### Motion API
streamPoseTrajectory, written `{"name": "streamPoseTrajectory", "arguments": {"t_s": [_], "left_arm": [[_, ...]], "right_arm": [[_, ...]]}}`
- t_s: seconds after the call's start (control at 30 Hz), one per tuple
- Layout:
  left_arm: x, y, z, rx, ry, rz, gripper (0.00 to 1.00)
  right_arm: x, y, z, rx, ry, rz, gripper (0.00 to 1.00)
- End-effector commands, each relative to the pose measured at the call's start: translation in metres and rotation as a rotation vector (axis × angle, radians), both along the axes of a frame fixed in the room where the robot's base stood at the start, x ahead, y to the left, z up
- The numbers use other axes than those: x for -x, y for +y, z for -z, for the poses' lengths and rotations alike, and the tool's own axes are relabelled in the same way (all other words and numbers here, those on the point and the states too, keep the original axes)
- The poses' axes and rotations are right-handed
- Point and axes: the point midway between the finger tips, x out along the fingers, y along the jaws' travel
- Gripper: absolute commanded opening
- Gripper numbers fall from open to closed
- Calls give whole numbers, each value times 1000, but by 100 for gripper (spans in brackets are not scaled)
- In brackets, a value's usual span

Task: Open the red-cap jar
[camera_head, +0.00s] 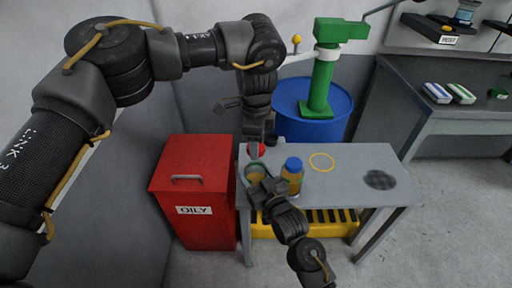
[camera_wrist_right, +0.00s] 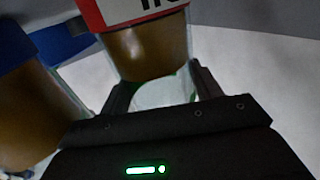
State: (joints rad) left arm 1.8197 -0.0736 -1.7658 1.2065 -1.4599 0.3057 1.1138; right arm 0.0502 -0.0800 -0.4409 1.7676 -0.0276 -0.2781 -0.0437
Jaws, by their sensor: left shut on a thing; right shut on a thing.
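The red-cap jar (camera_head: 255,174) is at the left end of the grey table, with amber-brown contents. My right gripper (camera_head: 262,184) is shut around its body. In the right wrist view, the fingers (camera_wrist_right: 163,85) flank the clear lower part of the jar (camera_wrist_right: 145,50), below a red and white label. The red cap (camera_head: 257,151) shows just above the jar, and my left gripper (camera_head: 261,142) comes down from above, shut on it. I cannot tell whether the cap still touches the jar's rim.
A blue-cap jar (camera_head: 292,175) stands close right of the held jar; it also shows in the right wrist view (camera_wrist_right: 30,110). A red OILY bin (camera_head: 190,165) stands left of the table (camera_head: 340,180). A blue drum (camera_head: 340,115) with a green pump is behind.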

Motion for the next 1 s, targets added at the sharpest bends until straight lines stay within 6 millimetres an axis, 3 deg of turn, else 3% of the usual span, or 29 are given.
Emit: {"name": "streamPoseTrajectory", "arguments": {"t_s": [0.07, 0.1, 0.27, 0.63, 1.0], "left_arm": [[0, 0, 0, 0, 0, 0, 16], [0, 0, 0, 0, 0, 0, 16], [0, 0, 0, 0, 0, 0, 16], [0, 0, -1, 0, 0, 0, 16], [0, 0, -6, 0, 0, 0, 16]], "right_arm": [[0, 0, 0, 0, 0, 0, 0], [0, 0, 0, 0, 0, 0, 68], [0, 0, 0, 0, 0, 0, 88], [8, -5, 0, 1, 0, 1, 89], [74, -38, 0, 1, 2, 0, 89]]}}
